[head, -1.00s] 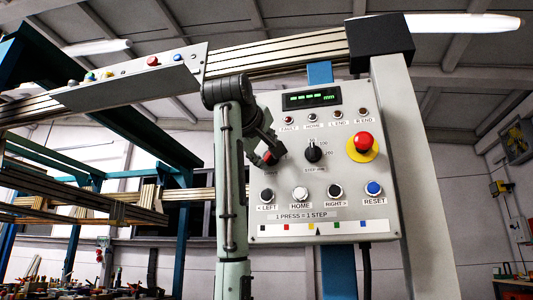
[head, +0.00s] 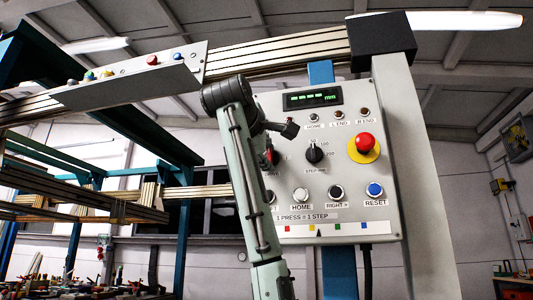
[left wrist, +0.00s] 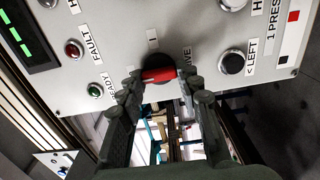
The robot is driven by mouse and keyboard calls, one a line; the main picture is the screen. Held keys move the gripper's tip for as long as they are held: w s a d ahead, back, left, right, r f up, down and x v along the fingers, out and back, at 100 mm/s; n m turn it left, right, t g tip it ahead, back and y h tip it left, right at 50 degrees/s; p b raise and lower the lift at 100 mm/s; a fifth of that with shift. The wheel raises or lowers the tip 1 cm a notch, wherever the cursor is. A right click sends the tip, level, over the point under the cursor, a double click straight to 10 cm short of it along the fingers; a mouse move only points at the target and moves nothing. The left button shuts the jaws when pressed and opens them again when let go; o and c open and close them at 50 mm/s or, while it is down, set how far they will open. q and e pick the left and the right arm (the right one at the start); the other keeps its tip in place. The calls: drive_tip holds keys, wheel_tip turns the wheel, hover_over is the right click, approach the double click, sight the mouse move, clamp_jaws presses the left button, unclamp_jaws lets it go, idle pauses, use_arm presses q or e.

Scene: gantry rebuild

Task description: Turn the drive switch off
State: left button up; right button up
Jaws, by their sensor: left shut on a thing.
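The drive switch (left wrist: 158,75) is a red handle on a dark round knob in the left wrist view. Its handle lies nearly level across that picture. A label with a single upright stroke is above it, and a partly hidden label is to its right. My left gripper (left wrist: 163,80) is shut on the red handle, one finger on each side. In the head view the drive switch (head: 271,157) shows only as a bit of red at the panel's left, mostly hidden by my left arm. My right gripper is not in view.
The grey control panel (head: 343,206) also carries a step dial (head: 314,153), a red emergency button (head: 364,143) on yellow, and HOME (head: 301,195), RIGHT (head: 335,192) and RESET (head: 374,189) buttons. The LEFT button (left wrist: 231,62) is near my gripper. A grey post stands at right.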

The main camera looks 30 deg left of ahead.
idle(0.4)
use_arm(q)
drive_tip(key=o, duration=1.2)
drive_tip(key=shift+c, duration=0.2)
drive_tip(key=shift+s, duration=0.15)
drive_tip(key=v, duration=1.1)
drive_tip(key=shift+s, duration=0.4)
